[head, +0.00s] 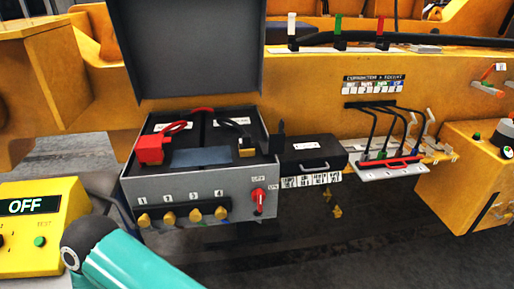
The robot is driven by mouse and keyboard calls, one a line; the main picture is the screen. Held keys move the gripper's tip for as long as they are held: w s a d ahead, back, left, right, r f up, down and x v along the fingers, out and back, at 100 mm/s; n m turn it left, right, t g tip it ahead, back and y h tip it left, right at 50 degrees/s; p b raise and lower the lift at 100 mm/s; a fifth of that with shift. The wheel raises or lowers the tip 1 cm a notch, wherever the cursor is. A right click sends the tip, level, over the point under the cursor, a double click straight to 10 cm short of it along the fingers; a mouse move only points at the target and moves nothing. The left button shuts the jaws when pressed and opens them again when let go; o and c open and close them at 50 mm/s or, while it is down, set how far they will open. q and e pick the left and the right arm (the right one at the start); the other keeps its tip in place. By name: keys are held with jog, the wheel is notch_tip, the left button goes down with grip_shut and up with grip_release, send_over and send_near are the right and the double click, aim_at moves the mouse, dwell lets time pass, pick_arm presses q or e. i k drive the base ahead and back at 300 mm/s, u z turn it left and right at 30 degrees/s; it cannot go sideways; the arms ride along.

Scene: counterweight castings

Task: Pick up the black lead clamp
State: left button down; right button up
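An open grey battery box (200,186) stands left of centre, with its dark lid (190,50) raised. Inside at the right, a black lead (234,122) curves near a small yellowish piece (247,147). A small black upright piece (280,128) stands at the box's right edge. I cannot tell which of these is the black lead clamp. A red block (150,149) with a red lead (174,127) lies inside at the left. A teal link of my arm shows at the bottom left. Neither gripper is in view.
A red switch (259,199) and several yellow knobs (170,218) are on the box front. A black case (313,156) stands right of it. A yellow OFF panel (36,228) is at the left. A white tray (393,168) with cables and a yellow cabinet (470,175) are at the right.

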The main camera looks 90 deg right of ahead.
aim_at(246, 143)
jog(key=z, duration=0.05)
jog(key=k, duration=1.6)
jog(key=z, duration=1.3)
jog(key=i, duration=1)
jog(key=z, duration=0.15)
